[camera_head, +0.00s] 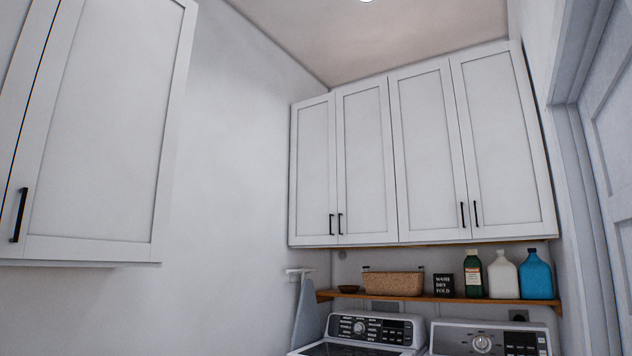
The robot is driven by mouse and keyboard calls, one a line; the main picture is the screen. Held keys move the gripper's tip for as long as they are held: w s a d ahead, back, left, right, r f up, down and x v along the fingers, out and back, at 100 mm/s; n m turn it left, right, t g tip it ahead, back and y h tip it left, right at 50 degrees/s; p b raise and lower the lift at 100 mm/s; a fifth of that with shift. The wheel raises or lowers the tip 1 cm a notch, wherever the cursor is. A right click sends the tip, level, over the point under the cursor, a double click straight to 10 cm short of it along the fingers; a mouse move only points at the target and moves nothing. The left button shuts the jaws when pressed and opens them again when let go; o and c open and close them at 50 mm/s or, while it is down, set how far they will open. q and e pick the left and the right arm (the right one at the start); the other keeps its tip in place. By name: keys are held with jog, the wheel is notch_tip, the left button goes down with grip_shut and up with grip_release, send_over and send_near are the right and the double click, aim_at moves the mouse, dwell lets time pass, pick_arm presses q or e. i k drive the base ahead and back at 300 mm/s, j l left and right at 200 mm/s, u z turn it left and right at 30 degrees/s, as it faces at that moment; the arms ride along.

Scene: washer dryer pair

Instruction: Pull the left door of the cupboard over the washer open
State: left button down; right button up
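A white wall cupboard with a left pair of doors (366,165) and a right pair of doors (430,150) hangs over two laundry machines. All its doors look shut. The far-left door (313,175) has a black bar handle (331,224) at its lower right, close beside its neighbour's handle (340,223). The right pair has two similar handles (462,214). The left machine (365,331) and right machine (482,340) show only their tops and control panels; I cannot tell for sure which is the washer. Neither of my grippers is in view.
Another white cupboard (100,130) with a black handle (19,215) is close at the left. A wooden shelf (450,299) under the cupboard holds a basket (393,283), a sign and bottles (503,277). A panelled door (605,140) stands at the right.

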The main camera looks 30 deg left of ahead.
aim_at(313, 201)
jog(key=i+j, duration=0.5)
jog(key=i+j+u, duration=0.15)
jog(key=i+j, duration=0.4)
jog(key=i, duration=0.2)
jog(key=i+j, duration=0.4)
jog(key=i, duration=0.2)
jog(key=i+j+u, duration=0.1)
jog(key=i+j, duration=0.45)
jog(key=i+j+u, duration=0.1)
jog(key=i+j, duration=0.35)
jog(key=i, duration=0.15)
jog(key=i+j+u, duration=0.1)
jog(key=i+j, duration=0.35)
jog(key=i, duration=0.15)
